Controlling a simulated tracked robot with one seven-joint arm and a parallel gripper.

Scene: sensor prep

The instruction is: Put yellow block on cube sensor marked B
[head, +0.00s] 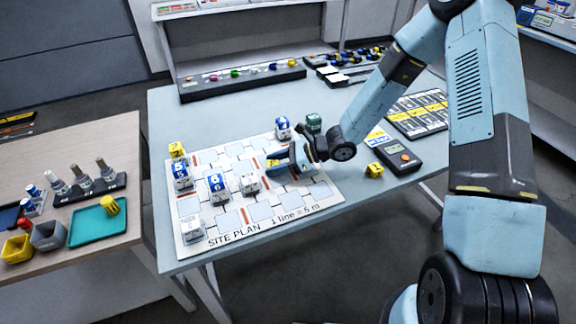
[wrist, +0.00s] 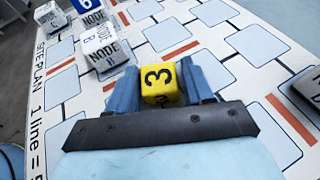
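My gripper (head: 285,158) is above the site plan, its blue fingers on both sides of a yellow block marked 3 (wrist: 160,86). The fingers appear to press on the block. In the head view the block (head: 273,163) is a small yellow patch, mostly hidden by the fingers. A white cube sensor (wrist: 103,48), labelled NODE with what looks like a B, stands ahead and left of the block in the wrist view. In the head view this seems to be the white cube (head: 249,184) just left of and nearer than my gripper. Its top looks bare.
Another yellow block (head: 375,170) lies right.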

